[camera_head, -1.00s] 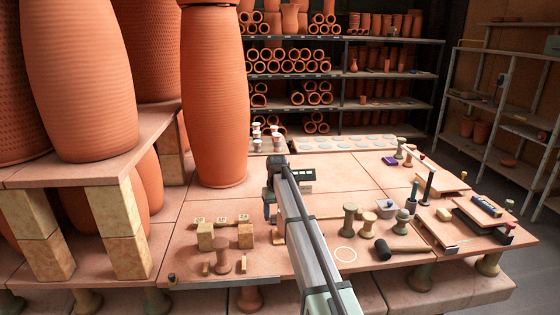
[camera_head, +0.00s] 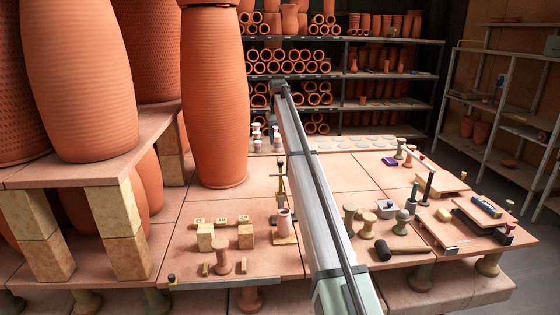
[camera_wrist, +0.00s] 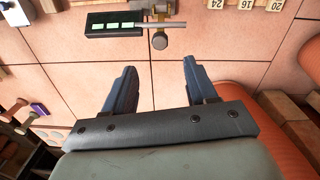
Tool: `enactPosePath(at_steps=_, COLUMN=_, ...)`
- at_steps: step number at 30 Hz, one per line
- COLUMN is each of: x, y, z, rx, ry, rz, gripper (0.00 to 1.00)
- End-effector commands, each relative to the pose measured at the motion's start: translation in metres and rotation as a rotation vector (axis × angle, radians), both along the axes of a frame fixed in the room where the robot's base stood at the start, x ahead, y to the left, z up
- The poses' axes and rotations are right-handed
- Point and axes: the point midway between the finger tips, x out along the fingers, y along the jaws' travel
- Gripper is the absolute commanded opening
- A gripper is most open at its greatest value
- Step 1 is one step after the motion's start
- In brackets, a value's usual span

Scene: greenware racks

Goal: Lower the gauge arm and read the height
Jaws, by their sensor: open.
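The height gauge stands on the tiled table left of my arm in the head view, with a dark upright post (camera_head: 280,168) and a small base (camera_head: 285,240). A pinkish clay cylinder (camera_head: 284,224) stands at its base. In the wrist view the gauge shows from above as a black readout (camera_wrist: 112,24) with green lit panels, a silver rod (camera_wrist: 173,25) and a round knob (camera_wrist: 160,41). My gripper (camera_wrist: 158,66) is open and empty, its blue fingers apart and short of the knob. In the head view my gripper (camera_head: 279,88) is high, and the readout is hidden.
Numbered blocks (camera_head: 220,220) and stone blocks (camera_head: 205,237) sit left of the gauge. A tall clay vase (camera_head: 213,100) stands behind left. Spools, a black mallet (camera_head: 384,250) and boards crowd the right. Bare tile (camera_head: 335,175) lies behind the gauge.

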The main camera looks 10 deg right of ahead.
Motion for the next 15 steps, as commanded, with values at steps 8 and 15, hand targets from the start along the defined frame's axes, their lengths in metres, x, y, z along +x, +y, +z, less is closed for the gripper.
enactPosePath(at_steps=8, x=-0.001, y=-0.002, z=-0.051, rx=0.001, ry=0.001, rz=0.000, gripper=0.57)
enactPosePath(at_steps=15, x=-0.001, y=-0.002, z=-0.085, rx=0.001, ry=0.001, rz=0.000, gripper=0.57)
